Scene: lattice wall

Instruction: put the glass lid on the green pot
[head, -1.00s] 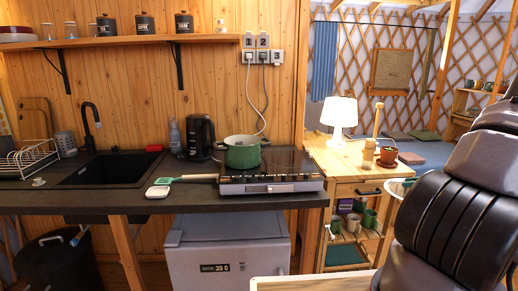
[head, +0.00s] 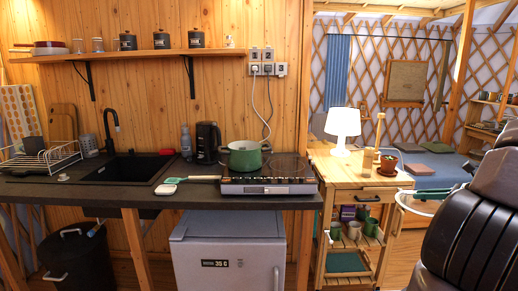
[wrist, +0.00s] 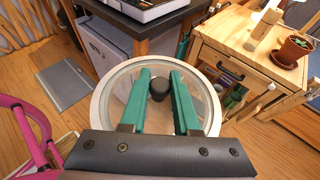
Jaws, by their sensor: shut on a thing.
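The green pot (head: 245,156) stands upright on the cooktop (head: 270,180), with no lid on it. The glass lid (wrist: 101,103) is a clear round disc with a pale rim and a black knob (wrist: 158,88). My gripper (wrist: 160,76) is shut on the knob, with a teal finger on each side of it. The lid is held above the wooden floor in the wrist view. In the head view part of the lid's rim (head: 415,209) shows at the right, well apart from the pot.
A wooden cart (head: 350,180) with a white lamp (head: 342,124) and potted plant (head: 388,164) stands right of the counter (head: 90,190). A pink frame (wrist: 35,125) is at the wrist view's left.

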